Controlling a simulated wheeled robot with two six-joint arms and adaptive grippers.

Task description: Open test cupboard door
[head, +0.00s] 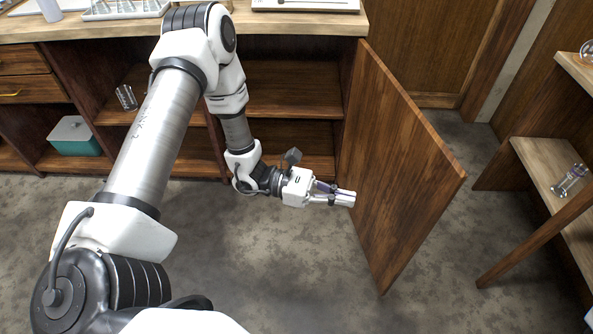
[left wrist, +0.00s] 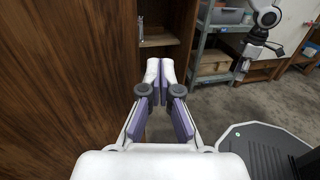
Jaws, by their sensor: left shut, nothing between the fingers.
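The wooden cupboard door (head: 400,165) stands swung out from the cupboard (head: 290,90), its free edge toward the front right, and the shelves behind it show. My left gripper (head: 345,198) is shut and empty, with its fingertips at the inner face of the door. I cannot tell in the head view whether they touch it. In the left wrist view the fingers (left wrist: 166,72) are together, and a large wooden panel, likely the door (left wrist: 70,70), fills the left side. No door handle shows.
A teal box (head: 75,138) and a glass vessel (head: 126,97) sit on the lower shelves at left. A worktop (head: 290,22) runs above. At right, a wooden shelf unit (head: 540,165) holds glassware (head: 570,180). The grey floor in front is clear.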

